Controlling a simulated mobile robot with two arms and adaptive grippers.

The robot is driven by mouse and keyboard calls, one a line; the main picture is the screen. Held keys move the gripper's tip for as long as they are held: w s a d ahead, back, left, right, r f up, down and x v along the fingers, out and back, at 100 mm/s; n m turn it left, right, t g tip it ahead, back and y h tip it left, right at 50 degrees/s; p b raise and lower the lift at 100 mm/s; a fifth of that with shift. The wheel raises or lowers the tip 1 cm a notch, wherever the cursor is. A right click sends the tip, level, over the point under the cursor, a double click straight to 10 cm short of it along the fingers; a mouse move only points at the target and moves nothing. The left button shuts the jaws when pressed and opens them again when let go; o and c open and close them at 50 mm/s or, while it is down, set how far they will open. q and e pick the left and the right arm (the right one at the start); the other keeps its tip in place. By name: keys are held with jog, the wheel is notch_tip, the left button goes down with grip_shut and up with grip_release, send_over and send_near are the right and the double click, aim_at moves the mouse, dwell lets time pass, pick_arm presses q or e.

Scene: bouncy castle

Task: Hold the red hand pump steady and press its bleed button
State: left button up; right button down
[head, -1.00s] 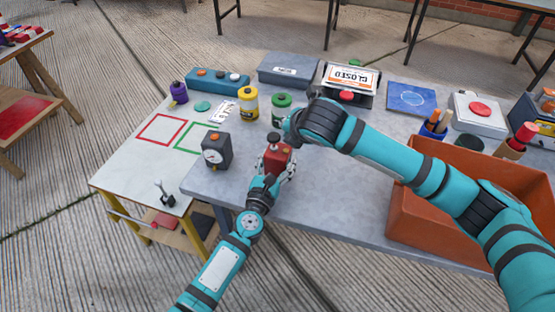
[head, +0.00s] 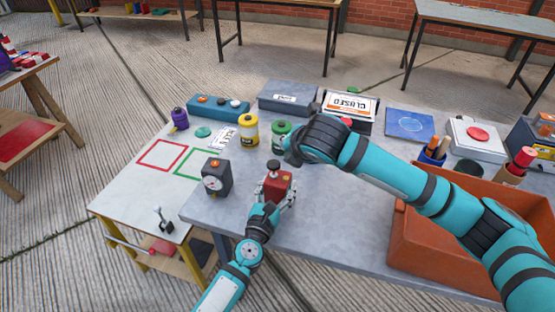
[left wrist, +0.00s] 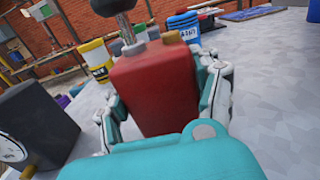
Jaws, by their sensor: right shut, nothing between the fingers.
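The red hand pump (head: 278,187) stands upright near the front edge of the grey table, with a black knob on top. In the left wrist view its red body (left wrist: 155,90) fills the middle, with a dark knob on a metal stem, and grey and brass-coloured caps on top. My left gripper (head: 276,194) is closed around it from the front, one finger on each side. My right gripper (head: 294,152) is shut and empty, just behind and above the pump, partly covering the green canister; its fingertips are hard to make out. I cannot tell which cap is the bleed button.
A dark gauge box (head: 216,177) stands left of the pump. Yellow (head: 249,134) and green (head: 280,138) canisters stand behind. An orange bin (head: 440,245) takes up the right side, under my right arm. Grey tabletop between pump and bin is clear.

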pick_arm(q)
jog(key=o, duration=0.5)
jog(key=shift+o, duration=0.2)
